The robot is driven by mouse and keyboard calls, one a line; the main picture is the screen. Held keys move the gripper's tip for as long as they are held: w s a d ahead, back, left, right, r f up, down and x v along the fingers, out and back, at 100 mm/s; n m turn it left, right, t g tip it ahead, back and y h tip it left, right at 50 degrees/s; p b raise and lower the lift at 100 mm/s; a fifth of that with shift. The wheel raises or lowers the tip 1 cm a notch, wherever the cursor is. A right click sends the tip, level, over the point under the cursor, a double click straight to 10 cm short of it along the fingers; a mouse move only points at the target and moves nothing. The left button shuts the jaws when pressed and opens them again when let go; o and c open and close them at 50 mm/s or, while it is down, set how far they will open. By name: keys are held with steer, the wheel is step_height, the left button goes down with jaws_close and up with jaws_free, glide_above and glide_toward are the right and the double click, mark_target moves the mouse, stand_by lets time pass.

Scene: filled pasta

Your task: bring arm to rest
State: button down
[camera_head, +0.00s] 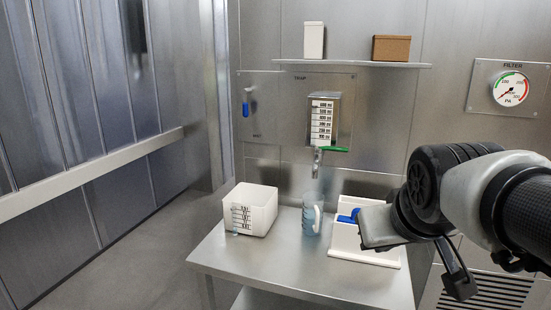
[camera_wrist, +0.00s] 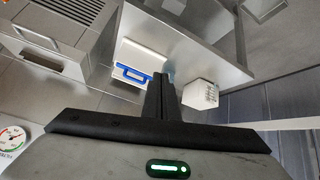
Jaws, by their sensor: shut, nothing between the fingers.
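My gripper (camera_wrist: 163,78) is shut and empty; its dark fingers meet in the middle of the wrist view. My arm reaches in from the right edge of the head view, in front of the right end of the steel table (camera_head: 235,262). The table also shows in the wrist view (camera_wrist: 185,45), beyond the fingers. Part of the table's right side is hidden behind my arm.
On the table stand a white labelled bin (camera_head: 262,212), a clear bluish jug (camera_head: 310,218) and a white tray (camera_head: 345,243) with a blue-handled thing (camera_head: 347,218). A tap (camera_head: 317,160) hangs above the jug. A wall shelf (camera_head: 350,64) holds two boxes.

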steer(key=s+a+f+g+y+p, duration=0.1)
steer(key=s+a+f+g, duration=0.3)
steer(key=s, duration=0.7)
step_height(320, 180, up, 23)
steer(key=w+t+p, duration=0.1)
steer(key=p, duration=2.2)
steer(key=shift+a+r+m+p, duration=0.2)
steer(key=shift+a+m+p, duration=0.05)
steer(key=shift+m+p, duration=0.05)
